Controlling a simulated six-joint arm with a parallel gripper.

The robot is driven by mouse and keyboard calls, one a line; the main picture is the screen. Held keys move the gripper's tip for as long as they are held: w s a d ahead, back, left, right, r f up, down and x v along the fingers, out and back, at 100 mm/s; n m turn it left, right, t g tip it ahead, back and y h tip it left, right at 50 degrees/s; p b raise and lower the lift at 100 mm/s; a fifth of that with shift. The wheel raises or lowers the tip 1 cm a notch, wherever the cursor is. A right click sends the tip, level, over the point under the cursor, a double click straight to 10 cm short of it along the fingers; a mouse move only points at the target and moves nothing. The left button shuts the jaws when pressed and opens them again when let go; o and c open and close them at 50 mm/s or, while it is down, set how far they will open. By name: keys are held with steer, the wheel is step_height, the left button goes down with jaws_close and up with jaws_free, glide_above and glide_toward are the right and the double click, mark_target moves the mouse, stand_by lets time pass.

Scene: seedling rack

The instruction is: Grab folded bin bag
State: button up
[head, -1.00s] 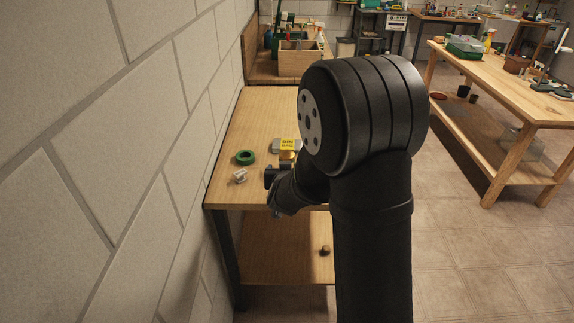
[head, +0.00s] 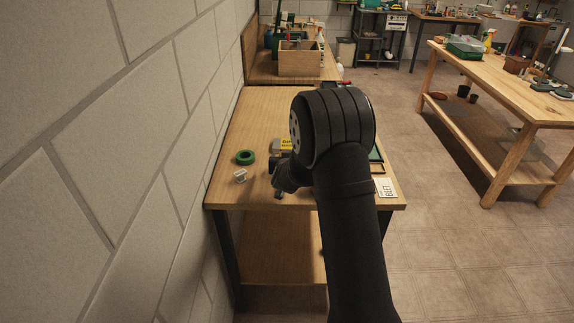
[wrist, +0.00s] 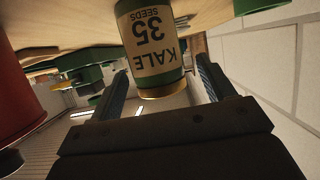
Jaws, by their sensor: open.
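No folded bin bag can be made out for certain. My gripper (head: 281,191) is low over the near part of that bench, just in front of the grey item. In the wrist view, which is upside down, my gripper (wrist: 162,68) is open. A tin labelled "KALE 35 SEEDS" (wrist: 152,45) shows between the two fingers; I cannot tell whether it is between them or beyond. No grip on it shows.
A green ring (head: 245,157) and a small white object (head: 240,174) lie left of my gripper. A white "BEET" card (head: 386,188) is at the bench's right edge. A red cylinder (wrist: 18,95) is close at the wrist view's left. A block wall (head: 110,130) bounds the left.

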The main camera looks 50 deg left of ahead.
steer(key=shift+x, duration=1.7)
steer(key=c, duration=1.1)
step_height(320, 180, up, 10)
steer(key=shift+f, duration=4.85)
